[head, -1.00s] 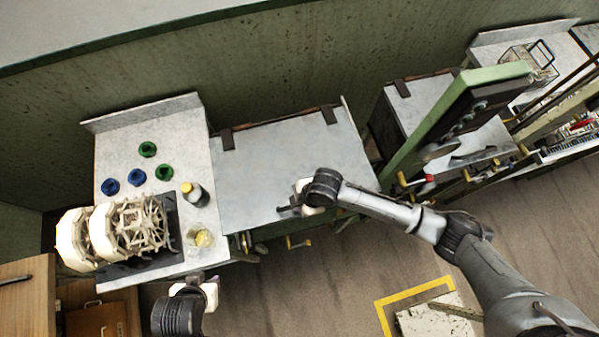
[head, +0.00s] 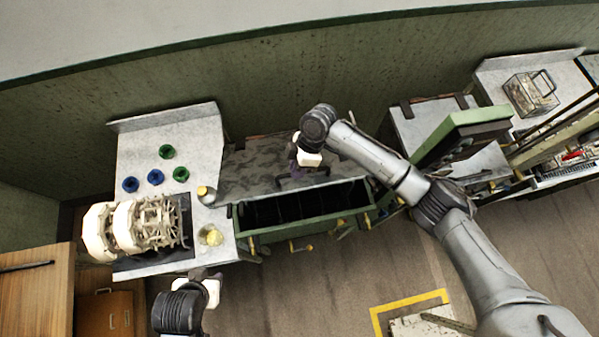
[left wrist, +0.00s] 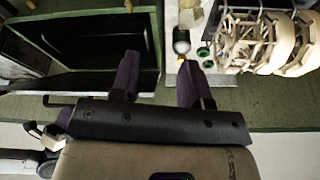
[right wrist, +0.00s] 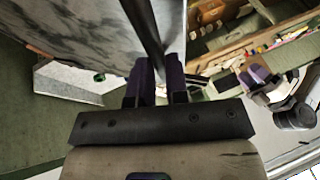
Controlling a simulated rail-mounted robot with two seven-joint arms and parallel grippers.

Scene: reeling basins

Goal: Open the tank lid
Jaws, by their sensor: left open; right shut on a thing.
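The tank lid (head: 250,168) is a grey mottled sheet, tilted up at its front edge, and its rear edge is near the green wall. Below it the green tank (head: 300,229) shows a dark open interior. The tank interior also shows in the left wrist view (left wrist: 90,55). My right gripper (head: 297,172) is at the lid's raised edge. In the right wrist view its purple fingers (right wrist: 155,78) are shut on a dark bar beside the lid's mottled face (right wrist: 75,42). My left gripper (head: 214,284) is open and empty, low in front of the left counter.
The left counter (head: 150,130) bears blue and green round pieces, a bottle (head: 206,194), a yellowish glass (head: 211,236) and cream reels (head: 128,228) on a black tray. A green-framed machine (head: 470,118) stands right of the tank. The floor (head: 300,285) in front of the tank is clear.

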